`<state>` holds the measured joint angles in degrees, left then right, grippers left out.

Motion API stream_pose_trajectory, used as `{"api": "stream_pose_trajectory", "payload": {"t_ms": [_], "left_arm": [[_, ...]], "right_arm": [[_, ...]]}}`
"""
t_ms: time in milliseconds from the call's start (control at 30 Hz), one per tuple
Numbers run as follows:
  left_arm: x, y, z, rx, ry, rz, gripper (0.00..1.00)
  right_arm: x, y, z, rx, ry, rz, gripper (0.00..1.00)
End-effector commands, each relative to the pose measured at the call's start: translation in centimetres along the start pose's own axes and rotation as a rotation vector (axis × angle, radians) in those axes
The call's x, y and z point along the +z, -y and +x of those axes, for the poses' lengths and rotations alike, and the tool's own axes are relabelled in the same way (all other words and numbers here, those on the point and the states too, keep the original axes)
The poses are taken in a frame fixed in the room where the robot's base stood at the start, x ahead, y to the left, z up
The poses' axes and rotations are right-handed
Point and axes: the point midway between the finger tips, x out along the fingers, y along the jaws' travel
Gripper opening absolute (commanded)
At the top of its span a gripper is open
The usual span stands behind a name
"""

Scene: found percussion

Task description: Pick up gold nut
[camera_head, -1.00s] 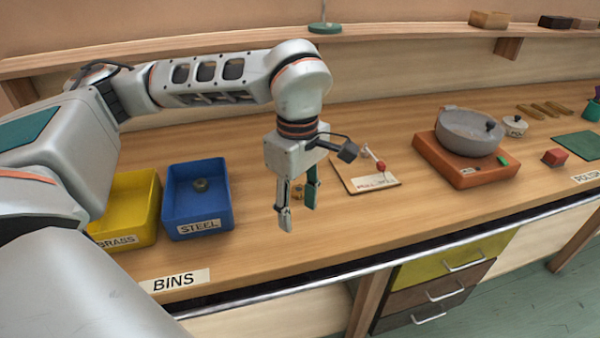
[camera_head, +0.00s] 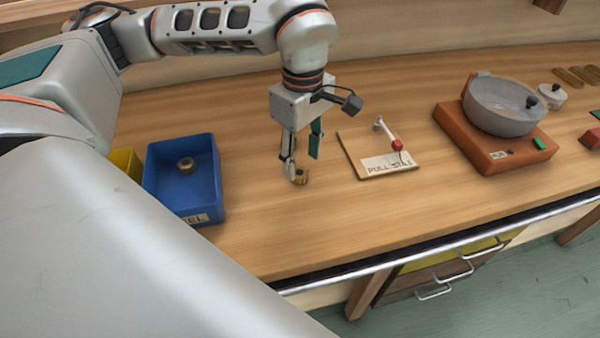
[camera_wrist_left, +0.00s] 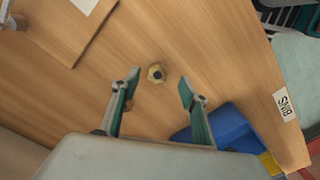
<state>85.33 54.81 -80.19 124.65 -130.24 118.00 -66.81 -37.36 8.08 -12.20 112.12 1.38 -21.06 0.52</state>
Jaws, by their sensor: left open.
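The gold nut (camera_head: 301,177) lies on the bench top, partly hidden by a finger in the head view. In the wrist view the gold nut (camera_wrist_left: 156,73) is a six-sided ring with a dark hole. My left gripper (camera_head: 304,167) is open and points down above the bench. In the wrist view its two fingers (camera_wrist_left: 159,82) stand apart, with the nut seen between and just beyond their tips. The fingers do not grip it. My right gripper is not in view.
A blue bin (camera_head: 207,205) holding a nut stands left, beside a yellow bin (camera_head: 127,162). A labelled board (camera_head: 372,171) with a red-knobbed lever lies right of the gripper. Farther right, a grey bowl (camera_head: 497,108) sits on an orange base (camera_head: 470,140). Bench between gripper and front edge is clear.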

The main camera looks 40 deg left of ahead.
Motion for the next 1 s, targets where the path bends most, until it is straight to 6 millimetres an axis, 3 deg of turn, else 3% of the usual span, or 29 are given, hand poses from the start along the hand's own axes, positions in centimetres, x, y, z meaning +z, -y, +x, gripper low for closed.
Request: {"api": "stream_pose_trajectory", "payload": {"t_ms": [267, 567, 600, 767, 1000], "left_arm": [[-0.1, -0.1, 3.9, -0.002, 0.001, -0.001, 0.44], [-0.2, -0.2, 4.4, 0.001, 0.000, -0.001, 0.44], [-0.2, -0.2, 4.4, 0.001, 0.000, -0.001, 0.42], [-0.1, -0.2, 4.4, 0.001, 0.000, -0.001, 0.00], [-0.1, -0.2, 4.4, 0.001, 0.000, -0.001, 0.00]], "right_arm": [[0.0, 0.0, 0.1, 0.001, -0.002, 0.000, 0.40], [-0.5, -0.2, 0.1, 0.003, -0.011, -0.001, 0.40], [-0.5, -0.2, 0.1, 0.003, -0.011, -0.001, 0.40], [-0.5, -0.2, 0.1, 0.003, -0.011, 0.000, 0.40], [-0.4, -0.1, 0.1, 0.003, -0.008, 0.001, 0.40]]}}
